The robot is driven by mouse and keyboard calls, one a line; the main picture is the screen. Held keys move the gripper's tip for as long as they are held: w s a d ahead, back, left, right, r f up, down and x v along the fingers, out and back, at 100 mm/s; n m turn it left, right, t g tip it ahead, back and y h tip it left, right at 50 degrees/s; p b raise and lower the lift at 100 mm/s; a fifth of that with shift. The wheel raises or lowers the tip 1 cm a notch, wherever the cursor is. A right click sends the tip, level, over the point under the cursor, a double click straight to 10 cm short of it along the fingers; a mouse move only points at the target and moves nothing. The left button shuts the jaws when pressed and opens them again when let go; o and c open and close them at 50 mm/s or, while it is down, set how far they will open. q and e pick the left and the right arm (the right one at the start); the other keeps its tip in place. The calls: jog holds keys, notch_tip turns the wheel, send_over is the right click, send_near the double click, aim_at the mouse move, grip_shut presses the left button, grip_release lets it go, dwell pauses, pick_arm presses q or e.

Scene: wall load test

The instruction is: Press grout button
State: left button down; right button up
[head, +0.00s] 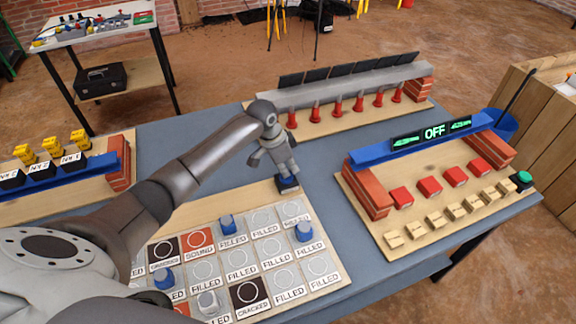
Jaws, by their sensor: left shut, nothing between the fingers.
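My left gripper (284,176) is shut and points down at the far edge of a light board (350,274) of labelled tiles. A dark blue block (288,185) sits right under its fingertips; I cannot tell whether they touch it. No label reading grout is legible, so I cannot tell whether this block is the grout button. Blue knobs stand on the board, one by the middle (227,226), one at the right (304,232) and one at the left (164,279). Most readable tiles say FILLED; others say SOUND or CRACKED. My right gripper is out of view.
To the right, a wooden board (420,240) holds red blocks, a green button (521,180) and a display (433,131) reading OFF. Behind, red cones (337,107) line a grey beam. Yellow-topped blocks (52,150) stand at the left. Bare blue-grey table (335,150) lies between the boards.

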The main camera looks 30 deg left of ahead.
aim_at(280, 176)
pick_arm(q)
jog(key=shift+s+d+f+g, duration=0.1)
jog(key=shift+s+f+g, duration=0.25)
jog(key=shift+f, duration=0.35)
jog(key=shift+r, duration=0.1)
jog(key=r+p, duration=0.5)
jog(key=shift+w, duration=0.35)
jog(key=b+v, duration=0.1)
jog(key=v, duration=0.9)
jog(key=shift+b, duration=0.35)
jog(key=shift+r, duration=0.1)
